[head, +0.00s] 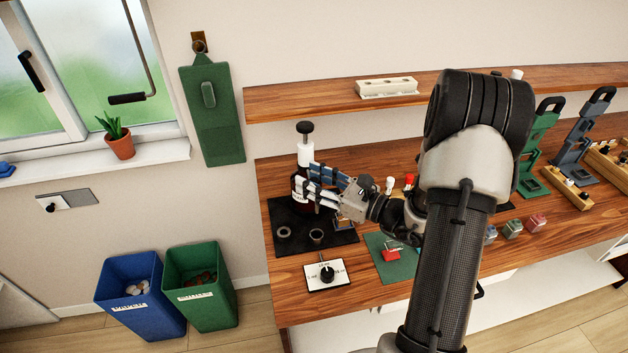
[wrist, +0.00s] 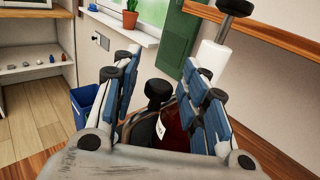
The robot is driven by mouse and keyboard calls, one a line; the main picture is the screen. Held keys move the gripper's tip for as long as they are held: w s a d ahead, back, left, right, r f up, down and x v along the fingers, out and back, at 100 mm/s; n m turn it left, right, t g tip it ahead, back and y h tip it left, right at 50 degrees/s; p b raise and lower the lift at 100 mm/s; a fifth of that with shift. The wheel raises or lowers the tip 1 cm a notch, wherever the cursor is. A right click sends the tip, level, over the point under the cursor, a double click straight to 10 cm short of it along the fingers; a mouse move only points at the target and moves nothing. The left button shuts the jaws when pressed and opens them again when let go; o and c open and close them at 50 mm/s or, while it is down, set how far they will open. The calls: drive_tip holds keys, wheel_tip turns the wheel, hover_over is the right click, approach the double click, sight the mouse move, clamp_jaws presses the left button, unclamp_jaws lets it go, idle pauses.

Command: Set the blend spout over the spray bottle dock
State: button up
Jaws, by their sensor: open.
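A dark brown-red bottle (head: 300,188) with a white neck and black top knob stands at the back of a black mat (head: 343,235). My gripper (head: 309,181) is open beside this bottle, its fingers partly covering it. In the wrist view, a black knob (wrist: 158,94) and the bottle's dark red body (wrist: 180,142) with a white tag show between my spread fingers. I cannot tell whether the knob belongs to the blend spout. Two round dock rings, left (head: 283,232) and right (head: 317,237), sit on the mat's front; I cannot tell which is the spray bottle dock.
A white plate with a black dial (head: 327,274) lies before the mat. A green mat (head: 392,262) with a red item lies to its right. A wooden shelf (head: 290,100) runs above. Blue (head: 142,300) and green (head: 203,290) bins stand on the floor left of the counter.

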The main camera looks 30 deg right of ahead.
drive_tip(key=shift+c, duration=0.4)
clamp_jaws()
